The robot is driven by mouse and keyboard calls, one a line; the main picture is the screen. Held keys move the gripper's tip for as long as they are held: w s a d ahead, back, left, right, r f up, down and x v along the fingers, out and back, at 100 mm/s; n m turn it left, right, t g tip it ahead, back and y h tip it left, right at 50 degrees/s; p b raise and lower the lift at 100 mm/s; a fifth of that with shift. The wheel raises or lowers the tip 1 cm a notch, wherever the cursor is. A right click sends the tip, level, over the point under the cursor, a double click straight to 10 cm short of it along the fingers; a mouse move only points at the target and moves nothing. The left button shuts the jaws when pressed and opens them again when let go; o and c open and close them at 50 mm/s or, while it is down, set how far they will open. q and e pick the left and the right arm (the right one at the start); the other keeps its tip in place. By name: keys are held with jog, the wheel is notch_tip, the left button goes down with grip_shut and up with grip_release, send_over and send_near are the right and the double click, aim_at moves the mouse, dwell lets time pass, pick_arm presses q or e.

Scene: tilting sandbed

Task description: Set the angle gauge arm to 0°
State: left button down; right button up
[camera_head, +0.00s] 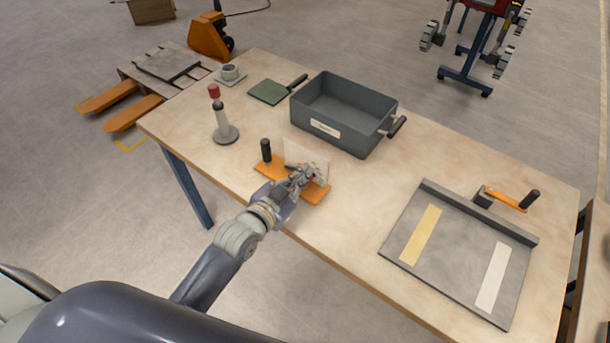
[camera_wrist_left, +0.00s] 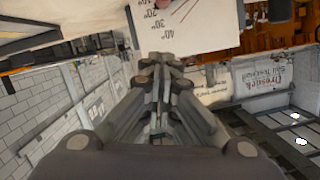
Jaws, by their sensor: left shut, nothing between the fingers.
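The angle gauge has an orange base (camera_head: 315,193) and an upright pale scale plate (camera_head: 306,153), near the table's front edge. A black upright handle (camera_head: 266,150) stands at the base's left end. In the left wrist view the scale plate (camera_wrist_left: 205,30) shows degree marks up to 40° and thin red lines, cut off by the top edge. I cannot make out the gauge arm or its reading. My left gripper (camera_head: 306,173) is shut and empty, in front of the plate and over the base; contact is unclear. It also shows in the left wrist view (camera_wrist_left: 163,64).
A grey bin (camera_head: 335,135) stands behind the gauge. A grey tray (camera_head: 455,255) with two strips and an orange black-gripped lever (camera_head: 508,199) lie right. The wood table (camera_head: 360,220) is clear between gauge and tray.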

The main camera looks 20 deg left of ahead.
aim_at(320, 179)
pick_arm(q)
jog(key=x, duration=0.3)
jog(key=shift+w+r, duration=0.1)
jog(key=shift+w, duration=0.1)
jog(key=f, duration=0.2)
jog(key=shift+a+f+p, duration=0.25)
jog(key=shift+f+p, duration=0.05)
jog(key=shift+f, duration=0.05)
jog(key=shift+a+f, duration=0.25)
jog(key=shift+f, duration=0.45)
jog(key=shift+s+d+f+m+t+y+b, duration=0.15)
jog(key=shift+d+f+m+b, duration=0.15)
jog(key=shift+f, duration=0.35)
jog(key=shift+d+f+m+t+y+b, duration=0.1)
jog(key=shift+d+f+m+b, duration=0.15)
jog(key=shift+f+m, duration=0.3)
jog(key=shift+s+d+f+m+t+y+b, duration=0.15)
jog(key=shift+d+f+m+b, duration=0.15)
jog(key=shift+f, duration=0.5)
jog(key=shift+r, duration=0.1)
